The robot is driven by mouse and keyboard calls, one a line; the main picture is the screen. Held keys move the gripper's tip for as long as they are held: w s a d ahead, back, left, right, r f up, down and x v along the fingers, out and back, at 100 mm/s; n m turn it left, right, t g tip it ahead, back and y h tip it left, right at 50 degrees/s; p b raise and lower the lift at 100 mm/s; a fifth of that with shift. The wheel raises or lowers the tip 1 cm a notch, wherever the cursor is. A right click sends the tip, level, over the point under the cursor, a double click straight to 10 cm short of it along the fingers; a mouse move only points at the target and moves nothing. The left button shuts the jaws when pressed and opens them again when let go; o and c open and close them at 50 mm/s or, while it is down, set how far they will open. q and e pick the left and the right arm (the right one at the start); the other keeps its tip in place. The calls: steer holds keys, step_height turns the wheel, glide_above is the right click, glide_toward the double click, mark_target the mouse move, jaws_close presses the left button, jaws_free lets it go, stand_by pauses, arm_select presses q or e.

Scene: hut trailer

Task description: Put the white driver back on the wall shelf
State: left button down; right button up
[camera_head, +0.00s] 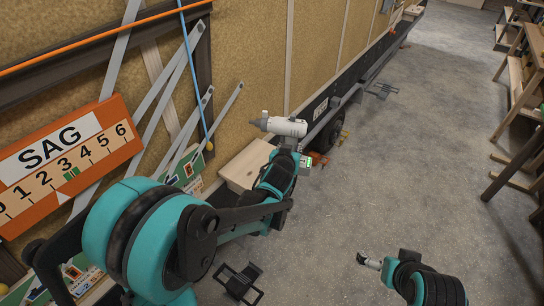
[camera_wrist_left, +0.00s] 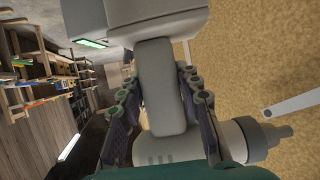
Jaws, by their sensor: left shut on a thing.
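The white driver (camera_head: 284,126) is in my left gripper (camera_head: 285,150), raised beside the wall with its nose pointing left toward it. In the left wrist view the two fingers close on both sides of the driver's grey handle (camera_wrist_left: 158,90); its body and nose are at the lower right. The pale wooden wall shelf (camera_head: 243,166) is below and left of the driver. Part of it is hidden behind my left arm, and its visible top looks bare. My right gripper (camera_head: 370,262) is low at the bottom right, away from these things; its jaw state is unclear.
Grey metal bars (camera_head: 190,90) and an orange SAG scale board (camera_head: 65,160) are on the wall at left. A dark rail and a wheel (camera_head: 335,134) lie beyond the driver. Wooden racks (camera_head: 520,90) stand at right. The grey floor (camera_head: 400,180) between is mostly open.

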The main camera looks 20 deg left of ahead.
arm_select(q)
steer(key=w+a+f+b, duration=0.2)
steer(key=w+a+f, duration=0.3)
steer(key=f, duration=0.4)
steer(key=shift+w+a, duration=0.15)
steer(key=shift+a, duration=0.55)
steer(key=shift+r, duration=0.1)
steer(key=shift+b, duration=0.35)
steer(key=c, duration=1.1)
jaws_free()
steer(key=shift+o, duration=0.2)
steer(key=o, duration=1.1)
steer(key=shift+c, duration=0.2)
